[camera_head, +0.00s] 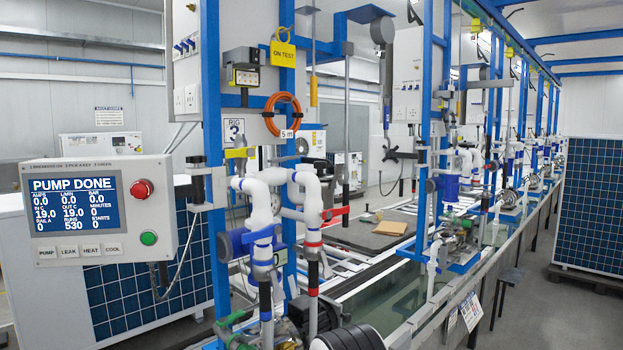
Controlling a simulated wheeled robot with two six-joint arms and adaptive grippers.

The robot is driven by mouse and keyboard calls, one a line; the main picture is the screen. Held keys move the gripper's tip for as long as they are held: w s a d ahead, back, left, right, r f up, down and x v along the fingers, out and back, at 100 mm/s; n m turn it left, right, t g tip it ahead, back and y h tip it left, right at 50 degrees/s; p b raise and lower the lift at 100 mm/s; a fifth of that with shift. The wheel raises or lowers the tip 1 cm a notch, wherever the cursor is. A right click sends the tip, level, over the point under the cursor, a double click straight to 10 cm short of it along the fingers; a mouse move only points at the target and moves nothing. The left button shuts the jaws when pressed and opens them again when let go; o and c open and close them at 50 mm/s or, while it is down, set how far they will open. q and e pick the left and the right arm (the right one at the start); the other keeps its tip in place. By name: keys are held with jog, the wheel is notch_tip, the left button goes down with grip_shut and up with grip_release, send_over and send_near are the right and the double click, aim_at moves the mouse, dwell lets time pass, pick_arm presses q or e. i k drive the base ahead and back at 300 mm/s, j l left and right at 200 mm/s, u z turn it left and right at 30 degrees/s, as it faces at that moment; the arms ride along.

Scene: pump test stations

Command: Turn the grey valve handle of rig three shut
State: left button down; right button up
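Rig three stands in front of me, marked by a sign (233,130) with a large 3. Its white pipes (262,190) run down in the middle of the view. Among them I see a yellow handle (238,153), a red handle (336,215) and a green handle (230,318). I cannot make out for sure which part is the grey valve handle, or how it is turned; the pipes and blue frame crowd this area. Neither of my grippers shows in the view.
A control panel (100,210) at the left reads PUMP DONE. A yellow ON TEST tag (283,53) and an orange hose coil (282,115) hang on the blue frame (212,80). More rigs line the water trough to the right. The grey floor (540,310) at the right is largely clear.

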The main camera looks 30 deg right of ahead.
aim_at(274, 162)
jog(key=i+j+z, duration=0.15)
jog(key=z, duration=0.3)
jog(key=i+j+z, duration=0.1)
jog(key=j+z, duration=0.15)
jog(key=z, duration=0.2)
jog(key=i+l, duration=0.15)
jog(key=l, duration=0.25)
jog(key=i+l, duration=0.1)
jog(key=l, duration=0.35)
